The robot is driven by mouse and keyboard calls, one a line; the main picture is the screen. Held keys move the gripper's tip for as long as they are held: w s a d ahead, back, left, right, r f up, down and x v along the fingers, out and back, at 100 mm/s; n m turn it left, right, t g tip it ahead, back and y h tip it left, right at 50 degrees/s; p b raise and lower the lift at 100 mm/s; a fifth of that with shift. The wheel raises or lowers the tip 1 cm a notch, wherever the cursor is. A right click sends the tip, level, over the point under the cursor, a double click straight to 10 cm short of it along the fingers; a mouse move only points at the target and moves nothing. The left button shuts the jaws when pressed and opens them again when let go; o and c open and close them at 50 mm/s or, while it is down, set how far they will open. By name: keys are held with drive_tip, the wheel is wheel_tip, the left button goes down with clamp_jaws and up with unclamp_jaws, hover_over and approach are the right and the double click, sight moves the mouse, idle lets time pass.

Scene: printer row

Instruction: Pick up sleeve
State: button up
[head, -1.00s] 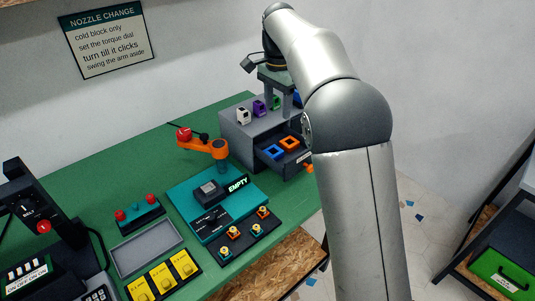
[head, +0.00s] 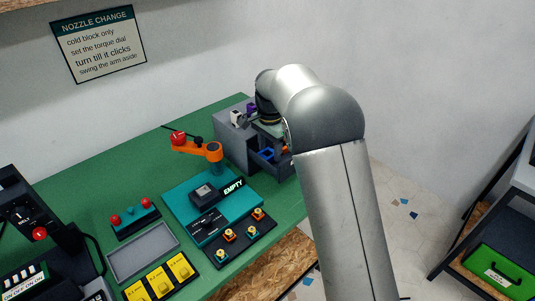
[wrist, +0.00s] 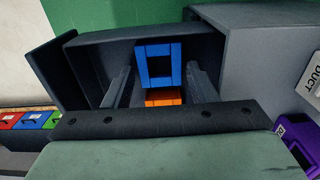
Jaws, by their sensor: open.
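A blue square sleeve (wrist: 142,66) lies in the open grey drawer (wrist: 95,50), hollow in the middle. An orange sleeve (wrist: 163,97) is beside it, partly hidden by my gripper's body in the wrist view. My gripper (wrist: 158,70) is open above the drawer, with one finger on each side of the sleeves. The blue one shows between and just past the fingertips; I cannot tell whether they touch it. In the head view the blue sleeve (head: 266,154) and the orange one (head: 285,149) show below my wrist, which hides the fingers.
A teal board marked EMPTY (head: 218,203) and a rack of several nozzles (head: 240,238) lie in front.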

drive_tip(key=shift+f, duration=0.2)
drive_tip(key=c, duration=0.7)
drive_tip(key=shift+r, duration=0.1)
